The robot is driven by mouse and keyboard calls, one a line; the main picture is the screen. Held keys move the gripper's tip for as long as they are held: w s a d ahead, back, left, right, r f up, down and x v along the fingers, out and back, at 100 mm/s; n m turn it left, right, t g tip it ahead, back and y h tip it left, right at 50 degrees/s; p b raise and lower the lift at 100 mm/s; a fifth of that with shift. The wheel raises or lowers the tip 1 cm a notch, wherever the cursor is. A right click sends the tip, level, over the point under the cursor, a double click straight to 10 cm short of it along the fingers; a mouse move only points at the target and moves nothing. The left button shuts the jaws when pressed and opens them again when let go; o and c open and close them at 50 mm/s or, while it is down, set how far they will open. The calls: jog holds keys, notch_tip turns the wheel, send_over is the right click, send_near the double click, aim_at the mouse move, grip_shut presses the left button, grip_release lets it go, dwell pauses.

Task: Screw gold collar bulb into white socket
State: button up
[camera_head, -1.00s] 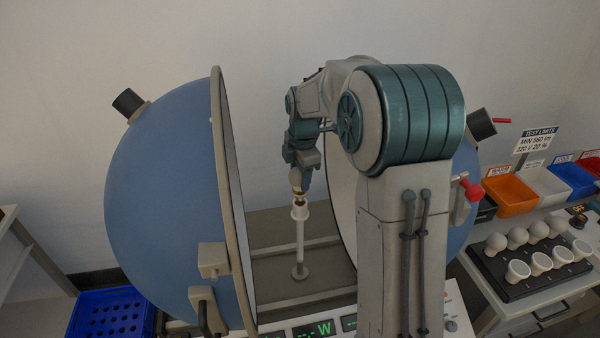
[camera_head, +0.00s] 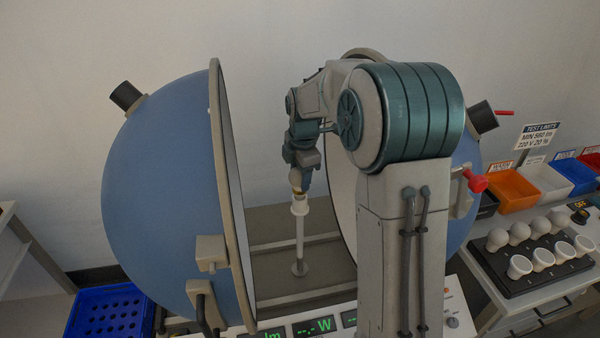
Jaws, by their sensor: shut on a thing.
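My gripper (camera_head: 299,183) is shut on a bulb, between the two halves of the blue sphere. Only the gold collar (camera_head: 299,194) of the bulb shows clearly; my fingers hide most of the rest. The white socket (camera_head: 299,207) sits on top of a thin white post (camera_head: 299,240), which stands upright on a round foot. The gold collar is right at the socket's mouth, directly above it and in line with the post. I cannot tell whether its thread is engaged.
The left blue half sphere (camera_head: 160,200) stands close to the arm; the right half (camera_head: 462,165) is partly behind my arm. A black rack (camera_head: 530,268) of several bulbs, an orange bin (camera_head: 510,190) and other bins are at right. A blue crate (camera_head: 110,315) is at lower left.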

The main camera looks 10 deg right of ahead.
jog(key=o, duration=1)
jog(key=shift+o, duration=0.2)
jog(key=r, duration=0.4)
jog(key=s+r+b, duration=0.1)
jog(key=r, duration=0.8)
jog(key=shift+s+d+r+b, duration=0.1)
jog(key=shift+s+d+b, duration=0.05)
jog(key=shift+s+b, duration=0.2)
notch_tip(320, 180, down, 3)
jog(key=m+b, duration=0.4)
jog(key=b, duration=0.4)
jog(key=shift+d, duration=0.15)
jog(key=shift+f+m+b, duration=0.2)
jog(key=shift+m+b, duration=0.4)
jog(key=shift+b, duration=0.1)
